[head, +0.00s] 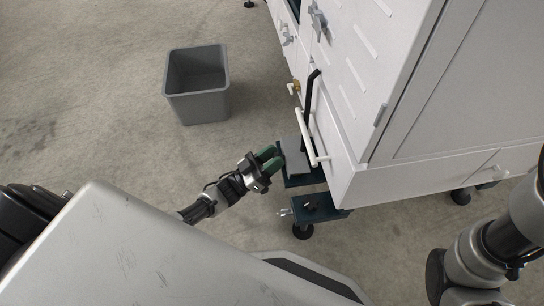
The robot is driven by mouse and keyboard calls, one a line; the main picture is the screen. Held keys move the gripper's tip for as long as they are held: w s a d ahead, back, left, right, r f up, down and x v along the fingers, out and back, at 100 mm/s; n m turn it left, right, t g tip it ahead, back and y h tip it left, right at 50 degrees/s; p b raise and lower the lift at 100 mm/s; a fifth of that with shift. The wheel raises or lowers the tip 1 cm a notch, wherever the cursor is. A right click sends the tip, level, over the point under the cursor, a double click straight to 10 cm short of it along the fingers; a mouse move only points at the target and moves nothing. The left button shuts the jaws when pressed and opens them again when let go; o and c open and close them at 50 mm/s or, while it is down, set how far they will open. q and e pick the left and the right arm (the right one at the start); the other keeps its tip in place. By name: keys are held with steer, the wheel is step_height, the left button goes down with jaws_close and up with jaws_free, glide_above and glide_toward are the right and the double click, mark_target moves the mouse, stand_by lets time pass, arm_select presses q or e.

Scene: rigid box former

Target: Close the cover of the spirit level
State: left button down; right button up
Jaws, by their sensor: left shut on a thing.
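A small dark blue bracket (303,181) sticks out low on the white machine's near side, with a flat grey plate (297,158) above it that looks like the cover of the spirit level. The level itself is too small or hidden to make out. My left gripper (273,159) has green fingers, and they are shut at the left edge of the grey plate. The exact grip is hard to see at this size. My right arm shows at the right edge, but its gripper is out of view.
The white machine (400,110) fills the upper right. A white handle (306,138) and a black lever (310,95) stand close beside the plate. A second blue bracket (328,214) and a caster lie below. A grey bin (196,84) stands on open floor.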

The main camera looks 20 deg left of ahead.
arm_select(q)
steer(key=c, duration=0.7)
jaws_free()
steer(key=shift+w+d+f, duration=0.1)
steer(key=shift+w, duration=0.1)
steer(key=shift+c, duration=0.2)
steer(key=shift+d, duration=0.15)
steer(key=shift+s, duration=0.35)
steer(key=p+v, duration=0.1)
steer(key=v, duration=0.1)
steer(key=p+v, duration=0.1)
steer(key=v, duration=0.2)
steer(key=shift+w+a, duration=0.1)
steer(key=shift+a, duration=0.3)
steer(key=s+a+p, duration=0.3)
steer(key=s+a, duration=0.4)
steer(key=s, duration=0.2)
steer(key=shift+a, duration=0.25)
